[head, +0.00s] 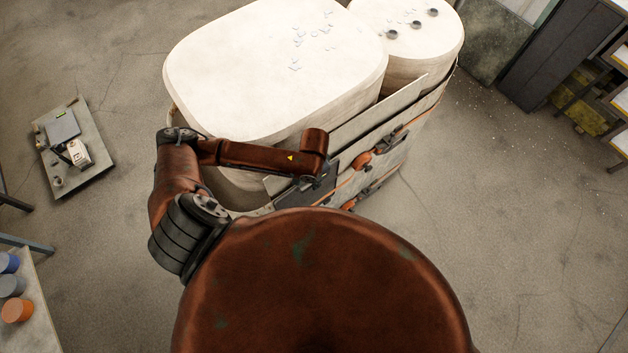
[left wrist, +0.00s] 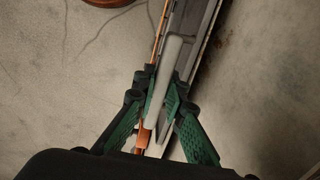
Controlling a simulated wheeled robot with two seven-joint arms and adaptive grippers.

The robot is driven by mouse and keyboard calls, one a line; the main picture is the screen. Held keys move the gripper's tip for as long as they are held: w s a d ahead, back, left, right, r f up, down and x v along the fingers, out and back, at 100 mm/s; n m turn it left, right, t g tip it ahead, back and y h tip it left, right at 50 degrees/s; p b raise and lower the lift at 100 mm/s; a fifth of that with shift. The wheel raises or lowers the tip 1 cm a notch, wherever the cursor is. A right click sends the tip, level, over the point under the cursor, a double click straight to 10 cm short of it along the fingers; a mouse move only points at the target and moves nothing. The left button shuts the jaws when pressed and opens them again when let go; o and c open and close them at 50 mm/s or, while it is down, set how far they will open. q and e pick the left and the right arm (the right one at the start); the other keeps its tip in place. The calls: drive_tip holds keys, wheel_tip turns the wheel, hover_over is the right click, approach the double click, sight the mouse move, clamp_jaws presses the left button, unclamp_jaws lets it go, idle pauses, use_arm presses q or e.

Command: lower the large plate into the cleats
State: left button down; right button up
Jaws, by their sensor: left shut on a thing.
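My left gripper (head: 325,187) is beside the long side of the pale block, mostly hidden under my own wrist in the head view. A large pale plate (head: 378,110) stands on edge along that side, its top edge running up to the right. My right gripper is not in view.
A big pale block (head: 275,65) with rounded corners and a smaller one (head: 405,40) fill the upper middle. A grey board with small items (head: 90,160) lies on the floor at left. Shelving stands at upper right. The floor at right is clear.

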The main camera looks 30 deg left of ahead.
use_arm(q)
drive_tip(key=shift+w+r, duration=0.1)
drive_tip(key=c, duration=1.9)
unclamp_jaws()
